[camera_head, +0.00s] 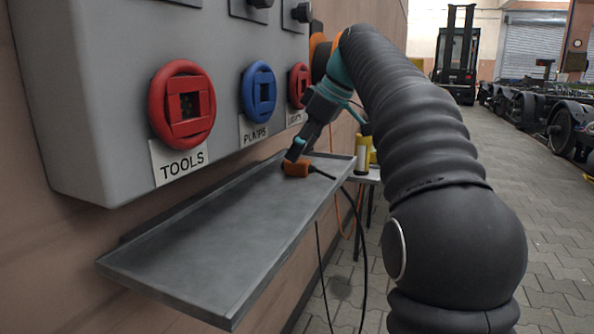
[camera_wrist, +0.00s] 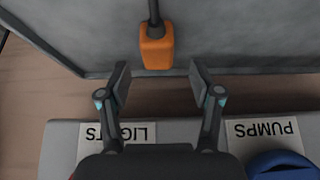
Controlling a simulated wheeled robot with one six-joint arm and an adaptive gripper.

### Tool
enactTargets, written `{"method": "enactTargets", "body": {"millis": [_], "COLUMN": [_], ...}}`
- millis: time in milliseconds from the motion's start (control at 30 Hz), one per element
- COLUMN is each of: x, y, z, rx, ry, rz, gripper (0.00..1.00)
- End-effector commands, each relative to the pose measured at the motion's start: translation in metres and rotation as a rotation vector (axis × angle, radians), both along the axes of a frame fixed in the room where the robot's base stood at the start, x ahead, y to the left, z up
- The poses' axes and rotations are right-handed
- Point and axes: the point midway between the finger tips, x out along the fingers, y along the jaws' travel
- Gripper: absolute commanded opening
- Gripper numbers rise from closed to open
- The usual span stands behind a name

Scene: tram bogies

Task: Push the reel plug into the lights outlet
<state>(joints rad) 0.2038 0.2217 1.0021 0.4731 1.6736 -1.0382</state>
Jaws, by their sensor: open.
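The orange reel plug (camera_head: 296,169) lies on the grey shelf, near its far end, with a black cable leading off to the right. In the wrist view the plug (camera_wrist: 156,50) is just beyond my open fingertips, roughly centred between them, and nothing is between the fingers. My gripper (camera_head: 295,153) points down at the plug in the head view; I cannot tell whether it touches it. The lights outlet (camera_head: 296,84) is the red ring farthest along the grey panel, partly hidden by my arm. Its LIGHTS label (camera_wrist: 117,132) shows upside down in the wrist view.
The shelf (camera_head: 200,240) is otherwise bare, with a raised rim. The panel also carries a blue PUMPS outlet (camera_head: 258,92) and a red TOOLS outlet (camera_head: 182,106). A yellow object (camera_head: 363,154) stands past the shelf.

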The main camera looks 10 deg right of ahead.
Motion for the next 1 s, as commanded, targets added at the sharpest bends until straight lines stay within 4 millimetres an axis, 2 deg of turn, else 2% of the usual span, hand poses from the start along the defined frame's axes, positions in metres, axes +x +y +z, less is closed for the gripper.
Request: {"method": "enactTargets", "body": {"millis": [33,200,567,667,800,833,1000], "x": [0.003,0.009,0.011,0.010,0.011,0.011,0.011], "y": [0.002,0.010,0.011,0.011,0.011,0.011,0.011], "z": [-0.011,-0.029,-0.031,-0.031,-0.031,-0.031,-0.030], "rx": [0.000,0.000,0.000,0.000,0.000,0.000,0.000], "ry": [0.001,0.000,0.000,0.000,0.000,0.000,0.000], "rz": [0.000,0.001,0.000,0.000,0.000,0.000,0.000], "gripper": [0.65,0.65,0.65,0.45,0.10,0.04,0.04]}}
